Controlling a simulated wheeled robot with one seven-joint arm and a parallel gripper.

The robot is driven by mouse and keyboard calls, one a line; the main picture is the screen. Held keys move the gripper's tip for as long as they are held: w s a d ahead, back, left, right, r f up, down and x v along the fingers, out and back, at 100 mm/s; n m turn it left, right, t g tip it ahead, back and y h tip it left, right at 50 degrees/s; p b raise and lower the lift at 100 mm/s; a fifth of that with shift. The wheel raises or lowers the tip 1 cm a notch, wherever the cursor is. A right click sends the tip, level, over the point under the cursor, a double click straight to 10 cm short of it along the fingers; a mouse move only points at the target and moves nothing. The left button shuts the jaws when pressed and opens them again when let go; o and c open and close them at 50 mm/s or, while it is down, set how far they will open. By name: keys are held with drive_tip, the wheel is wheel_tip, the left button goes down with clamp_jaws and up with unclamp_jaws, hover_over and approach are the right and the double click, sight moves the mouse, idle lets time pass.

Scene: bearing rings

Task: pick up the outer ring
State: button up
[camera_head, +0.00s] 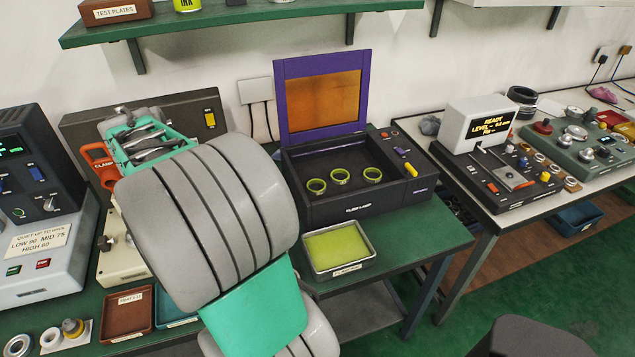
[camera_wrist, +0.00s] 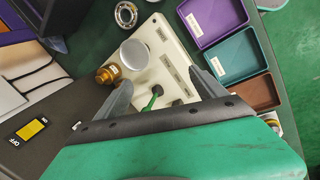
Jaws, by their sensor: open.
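I cannot tell for certain which ring is the outer ring. Three yellow-green rings (camera_head: 341,176) lie in the open dark lamp box in the head view. A grey ring (camera_head: 18,344) lies at the lower left, beside a white card with a smaller ring (camera_head: 50,337) and a brass piece. In the wrist view a metal bearing (camera_wrist: 126,14) lies on the green bench at the top. My gripper (camera_wrist: 162,88) is open and empty above a cream device (camera_wrist: 170,65). This device carries a pale round disc (camera_wrist: 135,53) and a green-stemmed lever between the fingers.
Purple (camera_wrist: 214,18), teal (camera_wrist: 236,60) and brown (camera_wrist: 252,93) trays lie right of the device. A tray with a yellow-green pad (camera_head: 338,248) stands before the lamp box, whose purple-framed lid (camera_head: 324,92) is raised. A grey console (camera_head: 40,240) stands left; a shelf (camera_head: 240,16) hangs above.

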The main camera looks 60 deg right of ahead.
drive_tip(key=s+d+f+n+g+p, duration=0.1)
drive_tip(key=s+d+n+g, duration=0.1)
drive_tip(key=d, duration=1.2)
drive_tip(key=n+g+p, duration=0.2)
approach(315, 185)
drive_tip(key=shift+n, duration=0.3)
drive_tip(key=p+x, duration=0.1)
drive_tip(key=x, duration=0.7)
drive_tip(key=shift+f, duration=0.1)
drive_tip(key=c, duration=1.5)
drive_tip(key=shift+c, duration=0.2)
